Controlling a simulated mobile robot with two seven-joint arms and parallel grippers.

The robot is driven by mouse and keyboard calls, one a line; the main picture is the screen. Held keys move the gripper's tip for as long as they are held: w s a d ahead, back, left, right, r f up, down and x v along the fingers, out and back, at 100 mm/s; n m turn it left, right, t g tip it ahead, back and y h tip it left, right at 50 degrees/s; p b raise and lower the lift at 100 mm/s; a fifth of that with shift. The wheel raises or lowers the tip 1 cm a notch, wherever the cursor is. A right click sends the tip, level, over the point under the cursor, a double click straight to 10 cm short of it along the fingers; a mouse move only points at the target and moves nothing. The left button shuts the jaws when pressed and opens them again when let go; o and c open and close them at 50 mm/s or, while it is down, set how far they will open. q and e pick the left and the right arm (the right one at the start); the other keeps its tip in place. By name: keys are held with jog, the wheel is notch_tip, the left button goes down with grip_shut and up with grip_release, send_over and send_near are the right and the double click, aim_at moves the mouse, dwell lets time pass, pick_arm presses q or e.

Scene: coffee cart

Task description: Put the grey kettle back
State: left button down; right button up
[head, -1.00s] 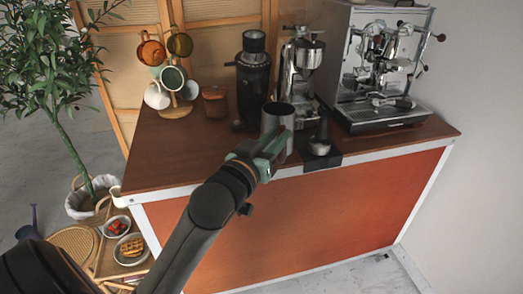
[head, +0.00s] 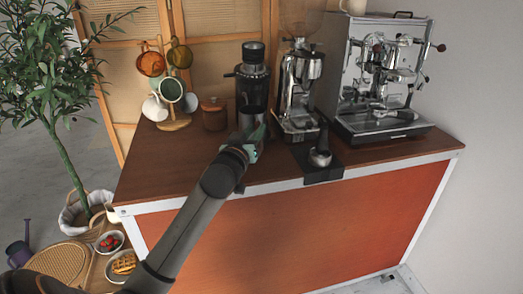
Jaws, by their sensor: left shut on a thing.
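My right gripper is not in view.
A chrome grinder (head: 299,90) and espresso machine (head: 382,85) stand to the right, with a portafilter (head: 320,157) on a black mat (head: 314,176). A mug tree (head: 174,123) and a lidded jar (head: 213,114) stand left. The counter's front left (head: 160,170) is clear.

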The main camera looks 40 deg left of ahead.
pick_arm(q)
jog(key=shift+w+d+f, duration=0.1)
jog(key=shift+w+f, duration=1.05)
jog(key=shift+w+f+b, duration=0.3)
jog(key=shift+w+f, duration=0.05)
jog(key=shift+f, duration=0.15)
notch_tip(320, 180, down, 3)
jog(key=shift+s+r, duration=0.1)
jog(key=c, duration=0.7)
grip_release()
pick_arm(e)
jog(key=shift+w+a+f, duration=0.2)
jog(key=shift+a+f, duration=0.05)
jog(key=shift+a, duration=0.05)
pick_arm(q)
jog(key=shift+s+d, duration=0.1)
